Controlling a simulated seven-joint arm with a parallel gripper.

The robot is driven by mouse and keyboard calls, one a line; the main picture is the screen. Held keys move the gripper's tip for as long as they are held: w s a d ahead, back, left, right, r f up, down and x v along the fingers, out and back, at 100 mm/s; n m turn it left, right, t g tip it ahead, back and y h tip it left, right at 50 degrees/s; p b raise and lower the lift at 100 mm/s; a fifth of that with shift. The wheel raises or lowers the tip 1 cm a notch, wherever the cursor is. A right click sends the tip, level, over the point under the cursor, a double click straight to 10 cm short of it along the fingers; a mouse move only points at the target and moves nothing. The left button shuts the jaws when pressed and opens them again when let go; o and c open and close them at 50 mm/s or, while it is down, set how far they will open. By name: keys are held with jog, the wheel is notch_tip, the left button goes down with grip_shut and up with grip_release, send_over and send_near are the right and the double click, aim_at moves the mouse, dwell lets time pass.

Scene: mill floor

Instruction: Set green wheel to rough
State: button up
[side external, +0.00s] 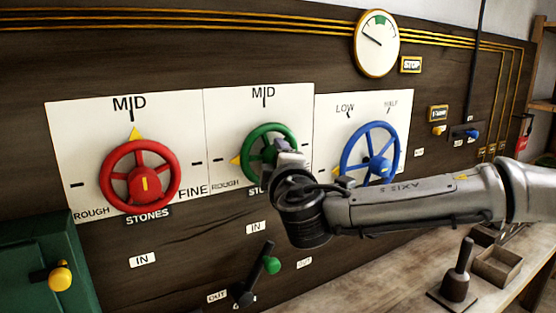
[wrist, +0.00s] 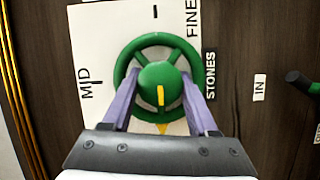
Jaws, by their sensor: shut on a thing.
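The green wheel (side external: 283,131) is on the middle white panel, under the MID mark. Its yellow pointer (side external: 236,160) points left, just above the word ROUGH (side external: 225,184). The wrist view shows the green wheel (wrist: 160,41) from close up, turned so that MID is at left and FINE at the top. There the pointer (wrist: 163,128) is at the bottom, opposite FINE; the ROUGH label is hidden behind my gripper. My gripper (wrist: 160,88) has its two purple fingers on either side of the green hub, shut on the wheel. In the side view, my gripper (side external: 286,150) covers the wheel's lower right.
A red wheel (side external: 108,174) at left points to MID. A blue wheel (side external: 398,152) is at right, behind my arm. A green-knobbed lever (side external: 272,265) sticks out below. A wooden bench (side external: 400,285) holds a box (side external: 497,267) and a dark handled tool (side external: 457,287).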

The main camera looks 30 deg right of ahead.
jog(key=o, duration=1.4)
jog(key=shift+c, duration=0.2)
jog(key=shift+s, duration=0.1)
jog(key=v, duration=1.3)
jog(key=shift+s+a, duration=0.15)
jog(key=shift+s, duration=0.1)
